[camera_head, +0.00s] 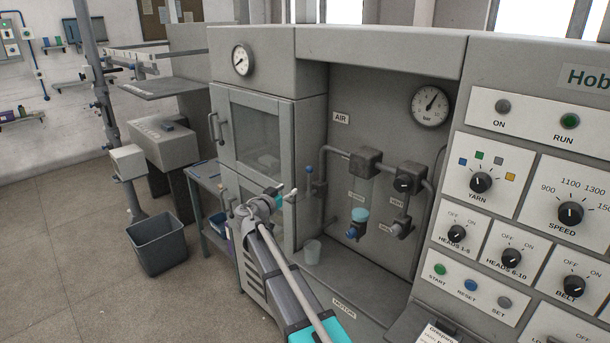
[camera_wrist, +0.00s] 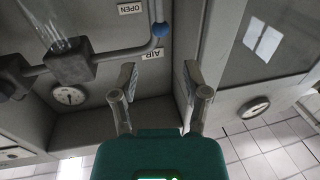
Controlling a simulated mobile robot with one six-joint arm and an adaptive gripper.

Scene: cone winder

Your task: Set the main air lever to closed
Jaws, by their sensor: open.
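The main air lever shows as a blue ball knob (camera_head: 308,170) at the left end of the pipework in the air recess. In the wrist view the knob (camera_wrist: 161,29) sits by a grey pipe, close to an OPEN label (camera_wrist: 130,9) that appears upside down. My gripper (camera_head: 287,192) is open and empty, left of and lower than the knob in the head view. In the wrist view the fingers (camera_wrist: 160,75) are spread, with the knob beyond their tips and apart from them. The lever's arm is hard to make out, so I cannot tell its exact setting.
The AIR label (camera_head: 341,118), a pressure gauge (camera_head: 430,106) and pipe fittings (camera_head: 366,162) are in the recess. A glazed cabinet door (camera_head: 262,133) stands to its left. A clear cup (camera_head: 312,251) stands on the ledge below. A grey bin (camera_head: 158,246) is on the floor.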

